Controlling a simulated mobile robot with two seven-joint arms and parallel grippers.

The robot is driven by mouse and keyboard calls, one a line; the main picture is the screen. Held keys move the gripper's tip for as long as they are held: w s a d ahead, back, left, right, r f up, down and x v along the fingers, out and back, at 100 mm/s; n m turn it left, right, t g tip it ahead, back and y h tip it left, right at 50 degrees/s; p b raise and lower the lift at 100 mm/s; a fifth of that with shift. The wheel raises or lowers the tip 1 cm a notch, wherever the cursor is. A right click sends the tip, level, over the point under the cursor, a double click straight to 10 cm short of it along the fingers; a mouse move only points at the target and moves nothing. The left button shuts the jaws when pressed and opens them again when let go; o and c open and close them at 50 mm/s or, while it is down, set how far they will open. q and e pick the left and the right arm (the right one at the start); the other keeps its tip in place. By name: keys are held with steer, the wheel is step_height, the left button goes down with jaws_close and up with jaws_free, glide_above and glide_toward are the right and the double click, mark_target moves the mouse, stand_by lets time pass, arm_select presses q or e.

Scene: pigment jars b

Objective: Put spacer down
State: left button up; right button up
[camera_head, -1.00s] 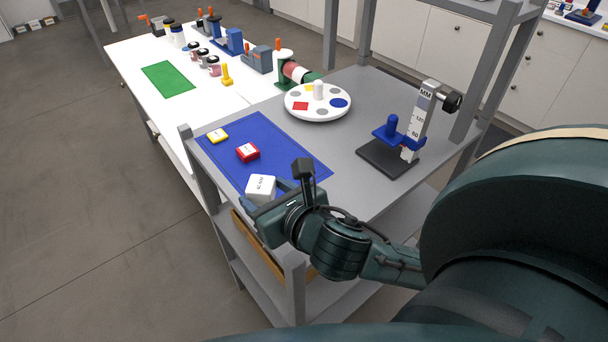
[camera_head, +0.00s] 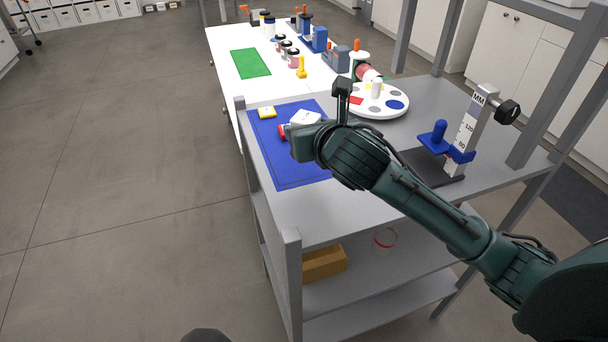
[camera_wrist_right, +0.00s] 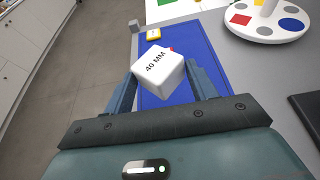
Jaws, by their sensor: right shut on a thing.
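A white block marked "40 MM" (camera_wrist_right: 160,70) sits between the two fingers of my right gripper (camera_wrist_right: 162,84), which is shut on it. In the head view the white block (camera_head: 305,118) shows just beyond the gripper, over the blue mat (camera_head: 290,174). I cannot tell whether it touches the mat. A red block (camera_head: 282,131) is mostly hidden by the white block and gripper; only a bit of red shows in the wrist view. A yellow block (camera_head: 266,113) lies on the mat's far left part. My left gripper is not in view.
A white round palette (camera_head: 372,110) stands right of the mat. A height gauge (camera_head: 468,130) with a blue slide stands farther right on a dark base. A white table (camera_head: 230,80) with a green mat and several jars lies beyond. The mat's near part is clear.

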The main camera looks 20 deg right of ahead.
mark_target(306, 174)
steer(key=shift+w+a+r, duration=0.1)
steer(key=shift+w+r, duration=0.15)
steer(key=shift+w, duration=0.2)
steer(key=shift+w+f, duration=0.1)
steer(key=shift+f, duration=0.3)
step_height(306, 174, down, 9)
steer(key=shift+r+b, duration=0.1)
steer(key=shift+b, duration=0.6)
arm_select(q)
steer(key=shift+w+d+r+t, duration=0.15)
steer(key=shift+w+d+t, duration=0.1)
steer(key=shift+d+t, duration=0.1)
arm_select(e)
steer(key=o, duration=1)
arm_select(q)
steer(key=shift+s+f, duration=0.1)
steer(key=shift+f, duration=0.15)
